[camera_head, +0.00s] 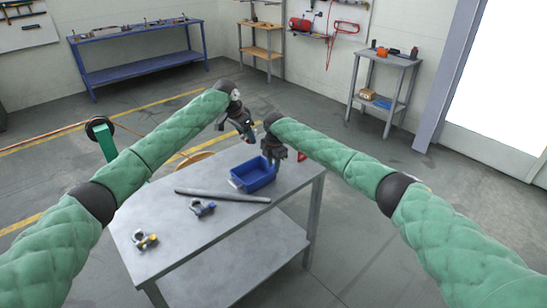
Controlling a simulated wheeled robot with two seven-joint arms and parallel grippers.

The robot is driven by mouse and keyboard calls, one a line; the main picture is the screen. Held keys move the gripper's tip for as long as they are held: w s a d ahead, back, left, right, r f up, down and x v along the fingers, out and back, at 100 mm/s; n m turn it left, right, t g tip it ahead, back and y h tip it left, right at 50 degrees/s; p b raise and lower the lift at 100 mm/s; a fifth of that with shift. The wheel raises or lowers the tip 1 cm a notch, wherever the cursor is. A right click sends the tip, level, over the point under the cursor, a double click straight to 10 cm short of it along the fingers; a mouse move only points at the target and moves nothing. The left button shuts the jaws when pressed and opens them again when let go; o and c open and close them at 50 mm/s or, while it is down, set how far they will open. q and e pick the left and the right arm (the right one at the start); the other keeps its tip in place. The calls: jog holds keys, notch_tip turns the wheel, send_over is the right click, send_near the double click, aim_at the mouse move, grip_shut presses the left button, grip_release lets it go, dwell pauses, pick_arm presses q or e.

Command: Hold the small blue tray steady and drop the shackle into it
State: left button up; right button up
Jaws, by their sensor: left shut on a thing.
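The small blue tray (255,174) sits on the far right part of the grey table. My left gripper (248,134) is above the table, up and slightly left of the tray, apart from it. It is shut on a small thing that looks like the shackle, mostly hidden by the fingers. My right gripper (273,162) points down at the tray's far right rim; its fingers are too small to tell whether they grip it.
A grey bar (222,196) lies on the grey table (185,234) in front of the tray. A blue workbench (140,68), a wooden stand (261,51) and a grey side table (386,58) stand at the back. A green reel stand (104,139) is on the floor at left.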

aim_at(273, 180)
jog(key=shift+w+f, duration=0.15)
jog(key=shift+f, duration=2.7)
jog(key=shift+c, duration=0.5)
grip_shut()
